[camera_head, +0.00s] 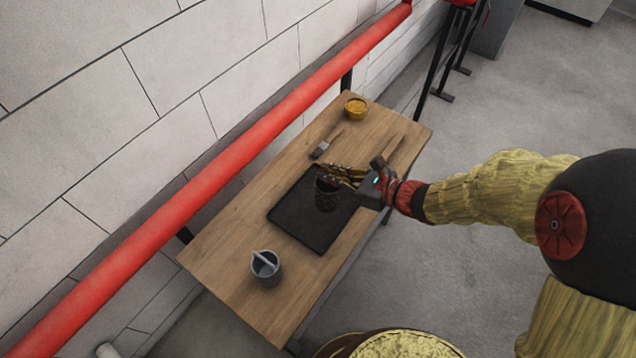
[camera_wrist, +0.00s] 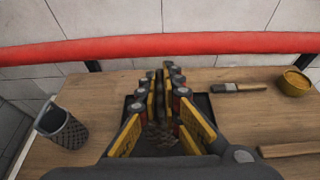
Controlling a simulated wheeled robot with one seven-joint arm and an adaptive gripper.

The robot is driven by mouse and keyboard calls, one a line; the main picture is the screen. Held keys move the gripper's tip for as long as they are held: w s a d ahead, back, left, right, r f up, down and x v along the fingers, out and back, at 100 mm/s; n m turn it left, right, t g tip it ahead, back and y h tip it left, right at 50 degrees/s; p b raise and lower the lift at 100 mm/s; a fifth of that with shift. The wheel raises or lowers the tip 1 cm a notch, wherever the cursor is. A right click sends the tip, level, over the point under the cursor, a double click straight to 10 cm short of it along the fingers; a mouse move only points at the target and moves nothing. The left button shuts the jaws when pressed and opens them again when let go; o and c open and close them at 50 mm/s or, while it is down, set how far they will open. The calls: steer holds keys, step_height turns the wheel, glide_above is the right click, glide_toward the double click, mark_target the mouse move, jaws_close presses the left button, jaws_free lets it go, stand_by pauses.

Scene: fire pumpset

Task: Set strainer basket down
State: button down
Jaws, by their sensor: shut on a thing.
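A dark, mesh-like strainer basket (camera_head: 327,193) is at the black tray on the wooden table. My gripper (camera_head: 343,174) is shut on it from the right side. In the wrist view the gripper fingers (camera_wrist: 163,100) close around it, and only a dark, brownish part of the basket (camera_wrist: 158,137) shows between them. I cannot tell whether its bottom touches the tray. The black tray (camera_head: 293,218) lies flat, with its front-left part bare. A second, grey basket or cup (camera_head: 268,270) with a bar across its top stands upright on the table near the left end; its patterned side shows in the wrist view (camera_wrist: 66,131).
A brush (camera_head: 322,149) and a yellow bowl (camera_head: 356,108) are on the far part of the table. A wooden stick (camera_wrist: 292,148) lies at the right in the wrist view. A red pipe (camera_head: 180,205) runs along the wall behind. Bare wood lies between tray and grey basket.

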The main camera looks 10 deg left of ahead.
steer(key=shift+w+a+f+b, duration=0.45)
steer(key=shift+w+a+f, duration=0.15)
steer(key=shift+f, duration=0.9)
steer(key=shift+w+a+f+b, duration=0.5)
steer(key=shift+a+f, duration=0.2)
steer(key=shift+f, duration=0.75)
steer(key=shift+w+a+f+b, duration=0.5)
steer(key=shift+a+f, duration=0.15)
steer(key=shift+f, duration=0.85)
steer(key=shift+f, duration=0.15)
steer(key=c, duration=2)
jaws_free()
